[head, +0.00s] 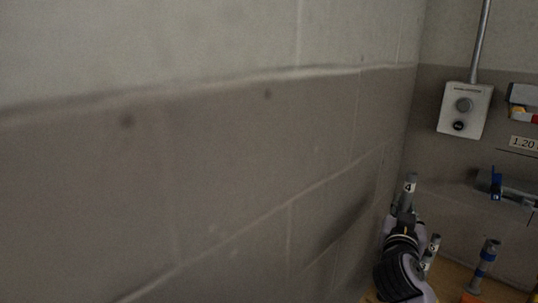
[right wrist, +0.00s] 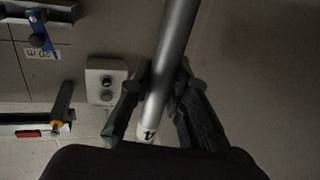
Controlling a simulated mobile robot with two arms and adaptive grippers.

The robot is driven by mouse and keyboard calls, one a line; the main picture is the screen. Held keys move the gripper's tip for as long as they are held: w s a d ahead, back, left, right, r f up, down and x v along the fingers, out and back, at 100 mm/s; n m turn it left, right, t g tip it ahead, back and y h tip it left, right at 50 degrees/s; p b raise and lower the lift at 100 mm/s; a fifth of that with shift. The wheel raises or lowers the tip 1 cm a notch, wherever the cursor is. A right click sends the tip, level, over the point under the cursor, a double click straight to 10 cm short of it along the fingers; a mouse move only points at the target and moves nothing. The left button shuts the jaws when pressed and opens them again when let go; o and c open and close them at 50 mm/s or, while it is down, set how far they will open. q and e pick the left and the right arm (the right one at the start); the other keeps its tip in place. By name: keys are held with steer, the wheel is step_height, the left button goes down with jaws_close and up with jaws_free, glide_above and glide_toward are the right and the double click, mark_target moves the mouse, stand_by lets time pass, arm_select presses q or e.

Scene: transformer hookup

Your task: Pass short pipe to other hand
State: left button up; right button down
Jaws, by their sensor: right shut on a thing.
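A grey metal pipe with a white label marked 4 (head: 409,185) stands up out of my right gripper (head: 403,211) in the head view, low and right of the middle. In the right wrist view the pipe (right wrist: 172,62) runs up between the two fingers of the right gripper (right wrist: 158,85), which are closed on it. Its label end (right wrist: 146,132) points toward the wrist; the far end leaves the picture at the top. I cannot judge its full length. My left gripper is in neither view.
Labelled pipes (head: 434,243) stand just right of my right arm, over a wooden surface (head: 453,280). A grey pipe with blue bands (head: 487,256) stands further right. A grey control box (head: 465,110) hangs on the back wall. A bare wall (head: 220,180) fills the left and middle.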

steer(key=s+a+f+n+t+y, duration=0.25)
steer(key=s+a+f+y, duration=0.3)
steer(key=s+a, duration=0.3)
steer(key=s+a+f+n+t+y, duration=0.1)
steer(key=s+a+f+n+y, duration=0.3)
steer(key=s+a+f, duration=0.4)
steer(key=a+f+n+g+y, duration=0.1)
steer(key=a+f+n+y, duration=0.1)
steer(key=f, duration=0.7)
steer(key=a+f+n+g+y, duration=0.1)
steer(key=a+f+n+y, duration=0.2)
steer(key=f, duration=0.7)
steer(key=a+y, duration=0.2)
steer(key=y, duration=0.1)
steer(key=shift+s, duration=0.35)
steer(key=shift+n+g+y, duration=0.25)
